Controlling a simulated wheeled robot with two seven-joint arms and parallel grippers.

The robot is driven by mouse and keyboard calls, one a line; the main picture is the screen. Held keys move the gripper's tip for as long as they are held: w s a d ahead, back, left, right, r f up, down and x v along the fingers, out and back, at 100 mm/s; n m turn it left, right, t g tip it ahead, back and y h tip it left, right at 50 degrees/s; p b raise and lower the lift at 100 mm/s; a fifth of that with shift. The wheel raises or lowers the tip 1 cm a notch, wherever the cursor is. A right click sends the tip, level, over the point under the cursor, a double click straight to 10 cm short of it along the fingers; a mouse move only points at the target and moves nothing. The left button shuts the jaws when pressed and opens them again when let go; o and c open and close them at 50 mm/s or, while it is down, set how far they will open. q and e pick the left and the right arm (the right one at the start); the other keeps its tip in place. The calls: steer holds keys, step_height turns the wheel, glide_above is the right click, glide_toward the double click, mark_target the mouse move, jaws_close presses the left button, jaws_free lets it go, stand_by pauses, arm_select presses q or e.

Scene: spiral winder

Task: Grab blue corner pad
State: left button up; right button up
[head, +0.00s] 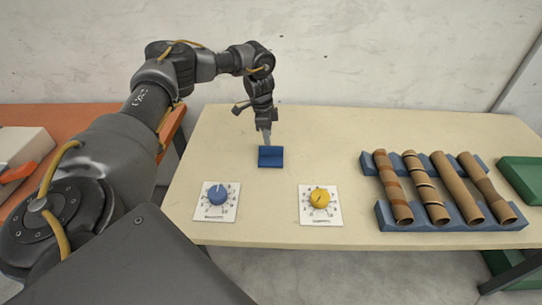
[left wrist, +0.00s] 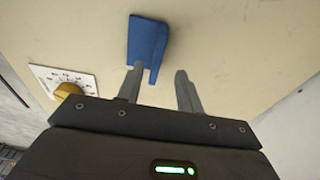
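The blue corner pad (head: 271,157) lies on the pale table in the middle of the head view. In the left wrist view the pad (left wrist: 147,42) is just beyond the fingertips, nearer the left finger in that picture. My left gripper (head: 266,138) points down at the pad's far edge. In the left wrist view my left gripper (left wrist: 158,72) has its two fingers apart with nothing between them at the tips except bare table and part of the pad's edge by one finger. I cannot tell whether that finger touches the pad. My right gripper is not in view.
A blue dial (head: 217,195) and a yellow dial (head: 320,198) sit on white plates near the front edge. Several brown tubes (head: 437,187) lie on a blue rack (head: 446,221) at the right. A green tray (head: 522,178) is at the far right. Table around the pad is clear.

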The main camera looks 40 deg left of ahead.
mark_target(271, 147)
arm_select(q)
steer(key=shift+w+f, duration=0.1)
steer(key=shift+f, duration=0.65)
steer(key=shift+d+f, duration=0.1)
steer(key=f, duration=0.2)
steer(key=d+f+p, duration=0.1)
steer(key=f, duration=0.1)
steer(key=shift+w+f, duration=0.2)
steer(key=shift+f, duration=0.2)
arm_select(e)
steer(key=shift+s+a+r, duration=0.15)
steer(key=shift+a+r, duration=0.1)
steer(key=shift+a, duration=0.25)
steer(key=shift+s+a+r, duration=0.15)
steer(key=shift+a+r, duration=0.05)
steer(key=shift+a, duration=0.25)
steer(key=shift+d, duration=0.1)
arm_select(q)
steer(key=shift+f, duration=0.25)
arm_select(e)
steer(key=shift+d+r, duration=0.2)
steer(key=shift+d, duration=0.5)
